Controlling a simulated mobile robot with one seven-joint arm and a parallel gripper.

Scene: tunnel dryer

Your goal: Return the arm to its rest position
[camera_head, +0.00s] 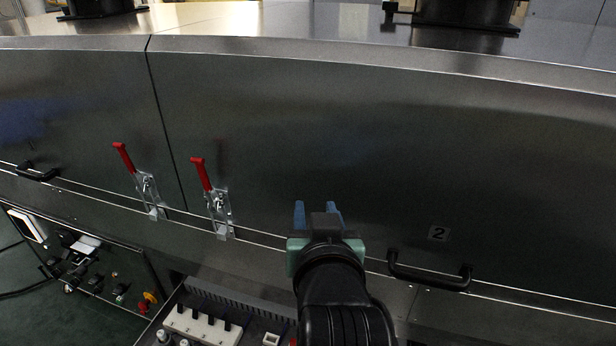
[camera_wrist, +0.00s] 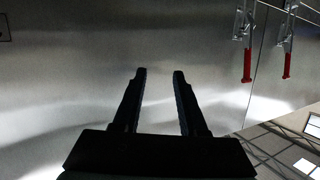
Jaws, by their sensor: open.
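My gripper (camera_head: 318,212) is in front of the steel panel marked 2 (camera_head: 438,233), left of the panel's black handle (camera_head: 430,277) and right of the red-handled clamps. In the wrist view my gripper (camera_wrist: 159,72) has its two dark fingers apart with nothing between them. The gap between the fingertips and the panel is hard to judge. My black arm reaches up from the bottom of the head view.
Two toggle clamps with red handles, the left (camera_head: 142,180) and the right (camera_head: 212,198), stand upright by the panel seam. Another black handle (camera_head: 36,173) is at far left. A control panel (camera_head: 85,265) and an open electrical box (camera_head: 210,322) lie below. Dark fixtures stand on top.

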